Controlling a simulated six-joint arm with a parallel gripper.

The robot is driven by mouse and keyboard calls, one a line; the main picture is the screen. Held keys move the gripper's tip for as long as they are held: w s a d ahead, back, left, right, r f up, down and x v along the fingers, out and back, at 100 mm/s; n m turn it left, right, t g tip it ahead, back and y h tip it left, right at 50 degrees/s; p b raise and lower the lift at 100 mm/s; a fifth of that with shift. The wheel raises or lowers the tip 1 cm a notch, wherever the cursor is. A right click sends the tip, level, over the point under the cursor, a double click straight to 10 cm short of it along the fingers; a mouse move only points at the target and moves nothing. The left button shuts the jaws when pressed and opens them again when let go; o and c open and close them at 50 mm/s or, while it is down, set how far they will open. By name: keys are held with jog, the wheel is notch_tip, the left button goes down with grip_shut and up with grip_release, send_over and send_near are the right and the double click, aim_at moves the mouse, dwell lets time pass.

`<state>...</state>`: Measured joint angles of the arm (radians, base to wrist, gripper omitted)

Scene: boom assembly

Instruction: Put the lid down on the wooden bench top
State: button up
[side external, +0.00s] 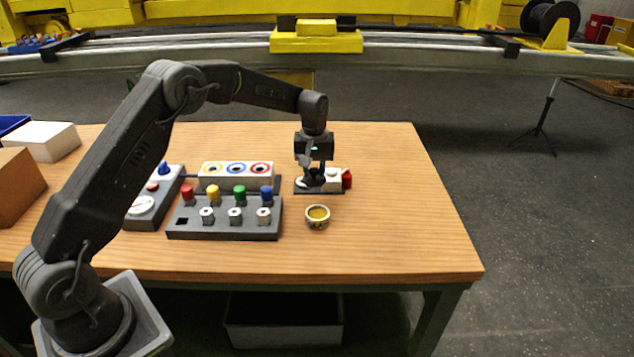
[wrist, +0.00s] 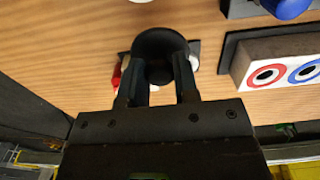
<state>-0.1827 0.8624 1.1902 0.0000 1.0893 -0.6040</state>
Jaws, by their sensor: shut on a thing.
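The lid (wrist: 160,46) is a round black piece between my fingers at the top of the wrist view. My gripper (wrist: 160,88) is shut on it, a finger on each side. In the side view my gripper (side external: 315,170) points down over the back right part of the bench top (side external: 390,225), and the dark lid (side external: 316,177) shows small at its tip. Behind and below it is a dark plate with a white-and-red fixture (side external: 335,179). The lid and my fingers hide part of that fixture. The exact gap under the lid cannot be told.
A small round pot (side external: 317,217) with yellow contents stands open in front of my gripper. A grey block (side external: 225,222) with coloured pegs and a white box (side external: 237,176) with ringed sockets stand to the left. The bench top's right side is bare.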

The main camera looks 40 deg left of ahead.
aim_at(314, 182)
jog(key=shift+w+a+f, duration=0.15)
jog(key=shift+a+f, duration=0.05)
jog(key=shift+a, duration=0.05)
jog(key=shift+f, duration=2.2)
jog(key=shift+f, duration=1.15)
jog(key=shift+f, duration=0.35)
jog(key=o, duration=0.9)
jog(key=shift+o, duration=0.2)
